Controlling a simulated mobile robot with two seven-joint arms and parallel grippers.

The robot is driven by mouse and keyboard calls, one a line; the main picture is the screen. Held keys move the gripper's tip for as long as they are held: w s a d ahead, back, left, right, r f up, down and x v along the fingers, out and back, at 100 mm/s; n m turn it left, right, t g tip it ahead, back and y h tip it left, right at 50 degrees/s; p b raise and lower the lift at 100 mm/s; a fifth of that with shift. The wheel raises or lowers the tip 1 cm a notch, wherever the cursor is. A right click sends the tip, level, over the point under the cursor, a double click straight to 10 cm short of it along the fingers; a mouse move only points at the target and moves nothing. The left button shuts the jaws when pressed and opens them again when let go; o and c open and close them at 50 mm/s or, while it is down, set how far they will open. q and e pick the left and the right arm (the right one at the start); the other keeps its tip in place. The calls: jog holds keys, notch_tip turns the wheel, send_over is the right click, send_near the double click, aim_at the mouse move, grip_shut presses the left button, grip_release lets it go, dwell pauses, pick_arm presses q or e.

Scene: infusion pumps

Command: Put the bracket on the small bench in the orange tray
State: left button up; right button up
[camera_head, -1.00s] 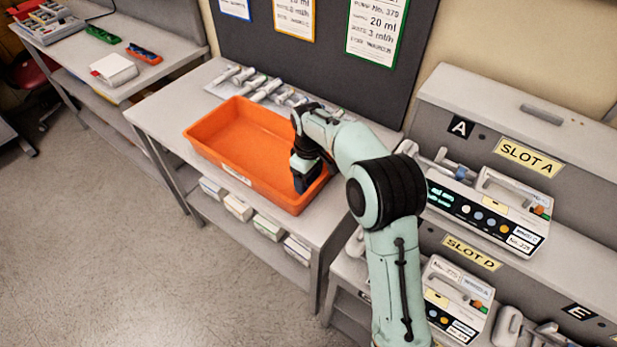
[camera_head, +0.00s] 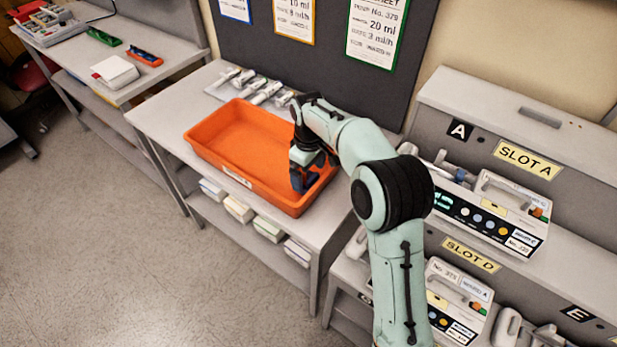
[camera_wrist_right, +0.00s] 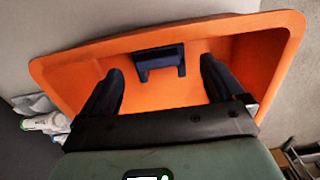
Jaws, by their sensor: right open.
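The orange tray (camera_head: 213,165) stands on a light grey bench, and its rim also shows in the right wrist view (camera_wrist_right: 75,62). The dark blue bracket (camera_wrist_right: 160,62) is in the tray in the right wrist view, ahead of my right fingertips and apart from both fingers. My right gripper (camera_wrist_right: 161,76) is open, with one dark finger on each side of the bracket's line. In the head view my right gripper (camera_head: 304,178) is low over the tray's right end. There its dark fingers and the bracket are hard to tell apart. My left gripper is not in view.
White syringe-like items (camera_head: 262,90) lie behind the tray. Small boxes (camera_head: 238,209) sit on the shelf below. Pumps (camera_head: 490,215) stand in labelled slots at right. A farther table (camera_head: 150,85) at left holds a green and an orange-red item. A dark board rises behind the bench.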

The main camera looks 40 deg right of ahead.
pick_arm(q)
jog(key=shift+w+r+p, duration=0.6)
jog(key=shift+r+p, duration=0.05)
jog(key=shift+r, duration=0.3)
pick_arm(e)
notch_tip(320, 180, up, 8)
jog(key=shift+r, duration=0.25)
